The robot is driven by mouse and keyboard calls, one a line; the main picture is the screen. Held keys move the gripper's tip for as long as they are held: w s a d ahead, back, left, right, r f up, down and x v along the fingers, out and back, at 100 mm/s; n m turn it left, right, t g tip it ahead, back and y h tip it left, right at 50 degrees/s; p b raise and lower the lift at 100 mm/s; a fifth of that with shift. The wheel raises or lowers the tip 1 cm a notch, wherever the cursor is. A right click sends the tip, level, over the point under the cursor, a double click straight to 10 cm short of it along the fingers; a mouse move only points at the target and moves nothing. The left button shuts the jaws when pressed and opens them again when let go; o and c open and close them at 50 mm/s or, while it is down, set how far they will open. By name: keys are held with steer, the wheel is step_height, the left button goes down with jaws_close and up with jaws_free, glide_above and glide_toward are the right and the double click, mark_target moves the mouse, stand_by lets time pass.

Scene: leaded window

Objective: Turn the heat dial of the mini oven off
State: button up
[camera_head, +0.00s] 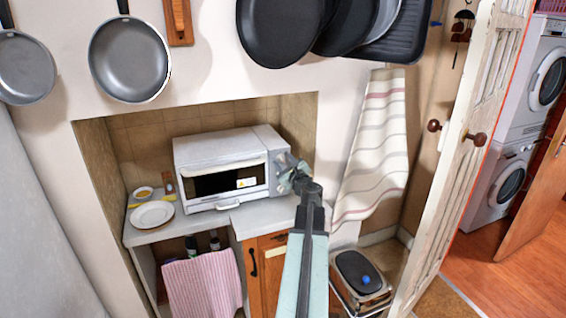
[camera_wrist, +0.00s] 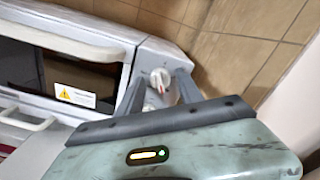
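The white mini oven (camera_head: 215,150) stands on the counter in the tiled alcove, its dark glass door closed. Its right-hand control panel is partly hidden behind my gripper (camera_head: 292,172) in the head view. In the wrist view, the oven (camera_wrist: 75,30) fills the left side. A pale round dial (camera_wrist: 160,77) shows on the control panel between my two dark fingers (camera_wrist: 161,84). The fingers are spread apart, and I cannot tell whether either touches the dial. Part of the lower panel is hidden by my gripper. The dial's markings are too small to read.
A white plate (camera_head: 152,215) lies on the counter (camera_head: 180,228) left of the oven. The alcove's tiled wall (camera_wrist: 245,50) is close to the right of the oven. A striped cloth (camera_head: 374,150) hangs further right, and pans (camera_head: 130,60) hang above.

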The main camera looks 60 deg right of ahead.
jaws_close()
steer(key=shift+n, duration=0.3)
